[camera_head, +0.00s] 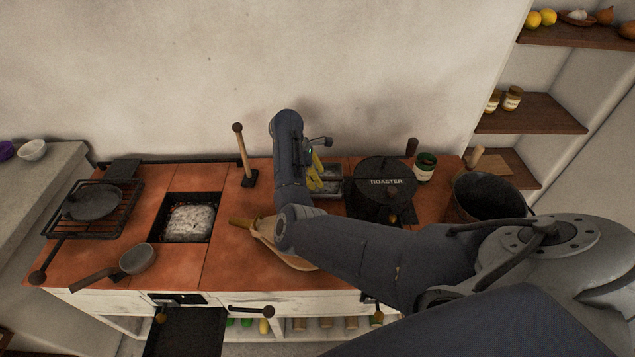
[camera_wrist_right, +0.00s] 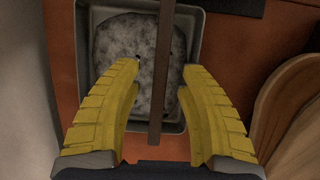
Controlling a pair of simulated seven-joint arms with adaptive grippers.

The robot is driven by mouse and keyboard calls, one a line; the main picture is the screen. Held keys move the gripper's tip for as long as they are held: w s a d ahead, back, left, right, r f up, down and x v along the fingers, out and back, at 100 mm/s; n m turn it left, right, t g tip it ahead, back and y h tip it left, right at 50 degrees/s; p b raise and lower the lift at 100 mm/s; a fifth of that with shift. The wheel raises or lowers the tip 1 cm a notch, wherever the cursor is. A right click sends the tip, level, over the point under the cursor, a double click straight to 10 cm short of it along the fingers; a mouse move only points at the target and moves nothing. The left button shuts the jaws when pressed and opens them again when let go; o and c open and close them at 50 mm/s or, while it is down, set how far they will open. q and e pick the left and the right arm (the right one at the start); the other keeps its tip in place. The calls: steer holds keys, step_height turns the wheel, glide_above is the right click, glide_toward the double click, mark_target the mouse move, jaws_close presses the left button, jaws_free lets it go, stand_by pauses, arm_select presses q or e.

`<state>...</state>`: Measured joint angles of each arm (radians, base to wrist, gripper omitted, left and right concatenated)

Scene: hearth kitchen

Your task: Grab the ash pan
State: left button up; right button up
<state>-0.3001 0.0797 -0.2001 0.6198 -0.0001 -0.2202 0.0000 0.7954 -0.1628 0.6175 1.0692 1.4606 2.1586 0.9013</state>
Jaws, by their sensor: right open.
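The ash pan (camera_wrist_right: 197,55) is a grey metal tray holding grey ash, with a dark bar handle (camera_wrist_right: 163,45) running across it. In the head view the ash pan (camera_head: 334,187) sits on the orange tiled top toward the back, partly hidden by my right arm. My right gripper (camera_wrist_right: 160,70), with yellow fingers, is open above the pan. The bar handle passes between its two fingers, with a gap on each side. In the head view the right gripper (camera_head: 316,180) shows at the pan's left part. My left gripper is in neither view.
The dark roaster lid (camera_head: 386,180) is right of the pan. A wooden-handled tool (camera_head: 243,155) stands to the left. A wooden board (camera_head: 292,260) lies in front, partly under my arm. An opening with ashes (camera_head: 190,222) and a rack with a pan (camera_head: 92,202) are farther left.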

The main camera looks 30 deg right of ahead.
steer(key=shift+s+d+f, duration=0.1)
steer(key=shift+d+f, duration=0.05)
steer(key=shift+f, duration=0.2)
jaws_close()
stand_by(0.4)
